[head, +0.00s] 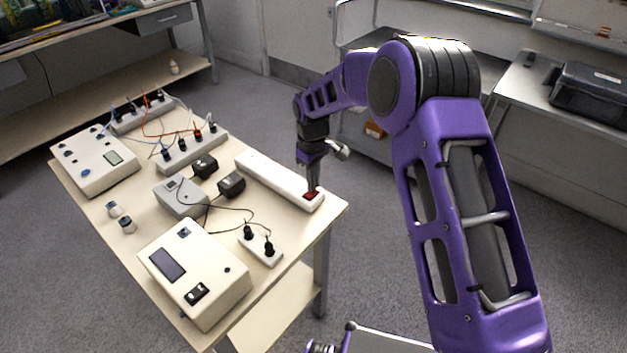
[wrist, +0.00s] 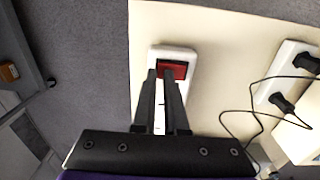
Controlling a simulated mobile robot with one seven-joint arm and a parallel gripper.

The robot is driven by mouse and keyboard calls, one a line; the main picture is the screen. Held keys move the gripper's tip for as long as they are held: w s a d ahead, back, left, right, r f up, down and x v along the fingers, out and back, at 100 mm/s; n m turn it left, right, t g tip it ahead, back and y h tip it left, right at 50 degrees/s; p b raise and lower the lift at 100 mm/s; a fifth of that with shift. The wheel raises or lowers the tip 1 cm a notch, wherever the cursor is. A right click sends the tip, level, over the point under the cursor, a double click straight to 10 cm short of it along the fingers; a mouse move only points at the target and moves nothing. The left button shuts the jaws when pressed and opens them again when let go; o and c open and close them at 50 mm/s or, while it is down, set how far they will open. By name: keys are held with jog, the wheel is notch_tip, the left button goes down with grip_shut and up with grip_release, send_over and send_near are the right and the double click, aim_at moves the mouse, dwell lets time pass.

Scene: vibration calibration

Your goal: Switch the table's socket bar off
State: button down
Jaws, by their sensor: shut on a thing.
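The socket bar (head: 272,176) is a long white strip along the table's right edge. It has a red rocker switch (head: 311,195) at its near end. The red switch (wrist: 173,70) also shows in the wrist view, near the end of the bar (wrist: 172,52). My gripper (head: 313,188) points down with its fingertips at the switch. In the wrist view, my gripper (wrist: 160,77) has its two dark fingers close together over the switch, shut on it. The fingers hide part of the switch, and I cannot tell which way it is tipped.
The table (head: 335,208) also bears a cream box with a screen (head: 195,275), a small two-plug socket (head: 261,247), black adapters (head: 231,184) and a grey box (head: 180,198). Cables lie left of the bar. Open floor lies beyond the table's right edge.

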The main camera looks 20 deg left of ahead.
jog(key=shift+s+d+f, duration=0.2)
jog(key=shift+f, duration=0.5)
jog(key=shift+s+a, duration=0.35)
jog(key=shift+s, duration=0.35)
jog(key=shift+s+a, duration=0.1)
jog(key=shift+r, duration=0.25)
notch_tip(320, 180, up, 15)
jog(key=w+p, duration=0.1)
jog(key=p, duration=0.2)
jog(key=shift+w+p, duration=0.2)
jog(key=shift+p, duration=0.1)
